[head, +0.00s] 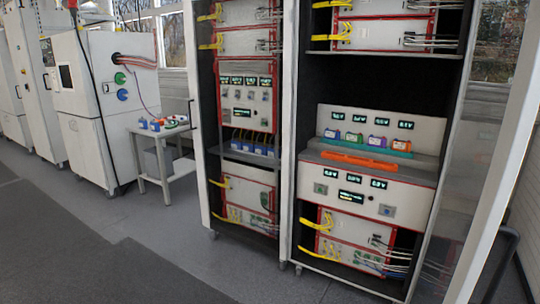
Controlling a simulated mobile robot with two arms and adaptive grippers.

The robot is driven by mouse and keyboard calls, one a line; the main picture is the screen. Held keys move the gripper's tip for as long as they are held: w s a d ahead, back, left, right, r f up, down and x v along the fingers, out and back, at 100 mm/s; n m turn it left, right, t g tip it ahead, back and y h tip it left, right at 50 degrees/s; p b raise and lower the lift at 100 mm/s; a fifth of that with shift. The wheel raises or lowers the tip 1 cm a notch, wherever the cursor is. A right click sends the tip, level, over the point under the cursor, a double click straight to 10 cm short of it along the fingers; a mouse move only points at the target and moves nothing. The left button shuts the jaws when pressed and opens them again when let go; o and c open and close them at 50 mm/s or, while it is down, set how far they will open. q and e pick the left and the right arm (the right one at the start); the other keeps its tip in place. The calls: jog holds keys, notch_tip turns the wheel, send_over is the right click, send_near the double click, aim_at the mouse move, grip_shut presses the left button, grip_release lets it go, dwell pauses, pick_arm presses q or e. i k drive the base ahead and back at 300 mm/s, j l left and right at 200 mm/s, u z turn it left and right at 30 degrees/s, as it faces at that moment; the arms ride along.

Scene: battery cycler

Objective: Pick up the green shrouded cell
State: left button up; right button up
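A small green cell (353,137) sits in a row on a shelf in the right rack, below a panel of small lit displays. Neither of my grippers is in view.
An orange bar (359,161) runs along the shelf in front of the cells. A left rack (247,178) holds more instruments and blue units. A small cart (157,138) with several coloured cells stands beside a white cabinet (108,105). Open floor (190,240) lies in front.

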aim_at(353, 137)
jog(key=k+l+z, duration=0.15)
jog(key=l+z, duration=0.15)
jog(key=l, duration=0.5)
jog(key=l+z, duration=0.25)
jog(key=l, duration=0.55)
jog(key=u, duration=0.35)
jog(key=k+j, duration=0.05)
